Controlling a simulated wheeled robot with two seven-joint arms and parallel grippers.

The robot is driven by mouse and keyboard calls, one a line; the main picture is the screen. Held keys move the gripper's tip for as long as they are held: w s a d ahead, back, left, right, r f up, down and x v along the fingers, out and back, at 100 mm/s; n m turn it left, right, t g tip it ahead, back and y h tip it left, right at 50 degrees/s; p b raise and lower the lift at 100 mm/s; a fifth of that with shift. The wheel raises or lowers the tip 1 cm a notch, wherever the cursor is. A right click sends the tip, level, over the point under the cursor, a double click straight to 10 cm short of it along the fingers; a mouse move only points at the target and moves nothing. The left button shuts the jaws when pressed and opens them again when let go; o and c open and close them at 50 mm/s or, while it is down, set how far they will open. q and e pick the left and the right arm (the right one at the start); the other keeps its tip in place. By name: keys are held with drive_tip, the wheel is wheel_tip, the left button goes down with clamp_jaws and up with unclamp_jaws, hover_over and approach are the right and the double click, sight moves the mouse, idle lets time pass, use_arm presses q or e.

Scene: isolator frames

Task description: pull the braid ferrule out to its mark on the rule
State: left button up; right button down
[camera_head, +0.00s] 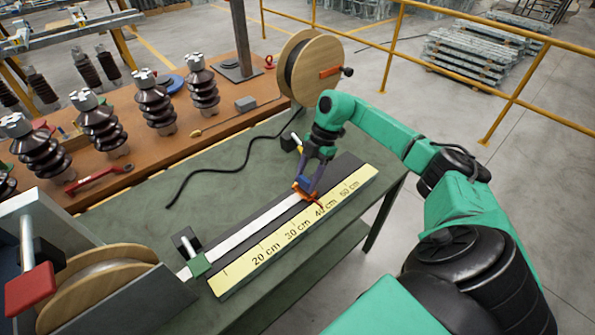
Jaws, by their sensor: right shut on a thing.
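The yellow rule (249,269) lies along the front edge of the green bench, with printed figures from 20 to 50 cm. The pale flat braid (236,237) runs beside it on a dark strip, from a green block (200,265) at the left to my right gripper. My right gripper (305,190) is shut on the braid's end, near the 40 cm figure. The ferrule is small and mostly hidden by the fingers; only a bit of orange shows there. A thin red-orange mark (319,204) shows by the 40 cm figure, close to the fingers. My left gripper is out of view.
A wooden spool (100,287) in a grey holder with a red handle (30,290) stands at the lower left. A black cable (215,175) lies on the bench (165,225). Another reel (312,65) and several brown insulators (155,105) stand behind.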

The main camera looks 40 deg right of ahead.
drive_tip(key=shift+w+d+r, duration=0.1)
drive_tip(key=shift+d, duration=0.5)
drive_tip(key=shift+c, duration=1.8)
unclamp_jaws()
drive_tip(key=shift+o, duration=0.6)
drive_tip(key=shift+a, duration=0.15)
drive_tip(key=b+v, duration=0.2)
drive_tip(key=v, duration=1.2)
drive_tip(key=shift+r, duration=0.25)
